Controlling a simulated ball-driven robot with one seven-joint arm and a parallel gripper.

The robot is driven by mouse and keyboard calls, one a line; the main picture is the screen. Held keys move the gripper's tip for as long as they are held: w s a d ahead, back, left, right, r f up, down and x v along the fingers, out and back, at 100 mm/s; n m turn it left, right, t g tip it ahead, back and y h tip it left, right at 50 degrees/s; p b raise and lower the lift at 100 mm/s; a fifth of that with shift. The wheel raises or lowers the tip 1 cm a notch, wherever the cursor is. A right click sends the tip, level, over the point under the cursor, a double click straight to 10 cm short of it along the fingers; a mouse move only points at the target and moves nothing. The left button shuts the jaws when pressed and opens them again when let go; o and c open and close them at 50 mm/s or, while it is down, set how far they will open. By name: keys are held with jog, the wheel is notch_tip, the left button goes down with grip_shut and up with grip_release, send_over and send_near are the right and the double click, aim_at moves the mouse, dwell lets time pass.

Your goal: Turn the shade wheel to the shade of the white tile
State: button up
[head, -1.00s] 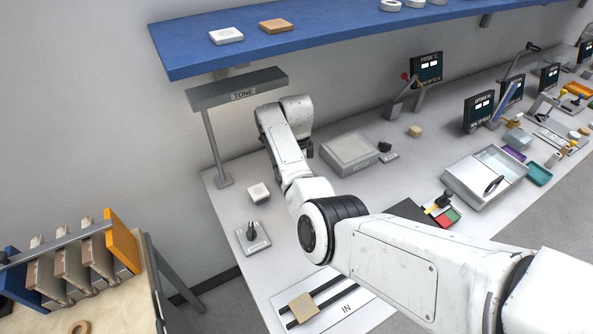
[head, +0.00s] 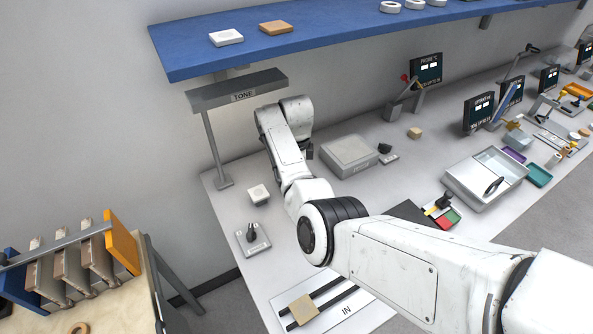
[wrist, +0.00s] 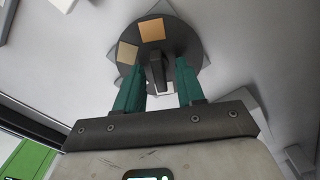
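The shade wheel (wrist: 186,40) is a dark disc in the wrist view, with an orange-tan square (wrist: 151,30) and a paler tan square (wrist: 127,54) on its face. A dark upright handle (wrist: 157,73) stands near its middle. My gripper (wrist: 157,75) has two teal fingers, one on each side of the handle, with gaps visible; it looks open. In the head view the wheel and my fingertips are hidden behind my arm. A white tile (head: 226,36) lies on the blue shelf. A small white block (head: 258,193) stands on the bench below the TONE lamp.
The TONE lamp (head: 238,90) on its post stands left of my arm. A brown tile (head: 276,27) lies on the blue shelf (head: 190,63). A knob on a plate (head: 253,238) and a grey box (head: 349,155) are on the bench. A slatted rack (head: 75,265) stands at left.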

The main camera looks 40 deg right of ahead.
notch_tip(320, 180, up, 11)
jog(key=b, duration=0.1)
dwell(0.5)
jog(key=shift+s+f, duration=0.1)
jog(key=shift+f, duration=0.05)
dwell(0.4)
